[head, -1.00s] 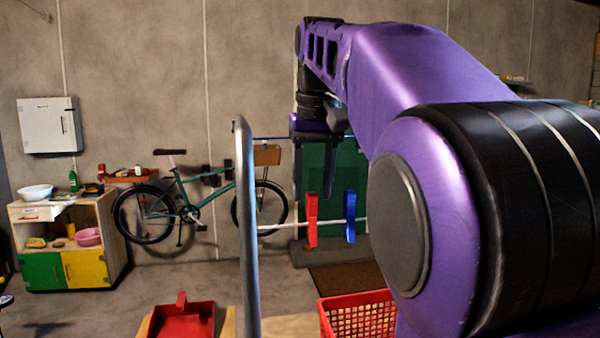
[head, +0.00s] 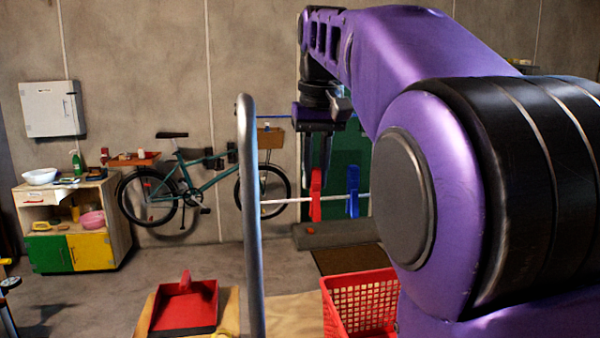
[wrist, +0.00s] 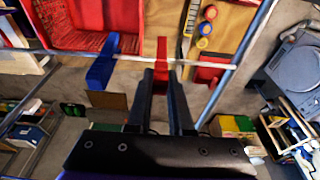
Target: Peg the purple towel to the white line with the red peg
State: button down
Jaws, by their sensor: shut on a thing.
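The red peg (head: 316,196) is upright on the white line (head: 285,201). In the wrist view the red peg (wrist: 162,52) points away between my fingertips. My gripper (head: 317,172) comes down from above and is shut on the upper part of the red peg. The wrist view shows my gripper (wrist: 161,78) with a finger on each side of it. The blue peg (head: 353,192) sits on the line to the right, clear of my fingers; it is left of them in the wrist view (wrist: 102,68). I see no purple towel in either view.
A metal post (head: 249,220) stands left of the pegs. Below are a red crate (head: 362,310) and a red dustpan (head: 185,308) on a wooden surface. A bicycle (head: 195,190) hangs by the back wall, and a low cabinet (head: 70,222) stands at left.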

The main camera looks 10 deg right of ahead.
jog(key=shift+r, duration=0.1)
jog(key=shift+w+p+v, duration=0.15)
jog(key=shift+p+v, duration=0.55)
jog(key=shift+w+p+v, duration=0.15)
jog(key=shift+p+v, duration=0.5)
jog(key=shift+p, duration=0.05)
jog(key=shift+w+v, duration=0.25)
jog(key=shift+v, duration=1.05)
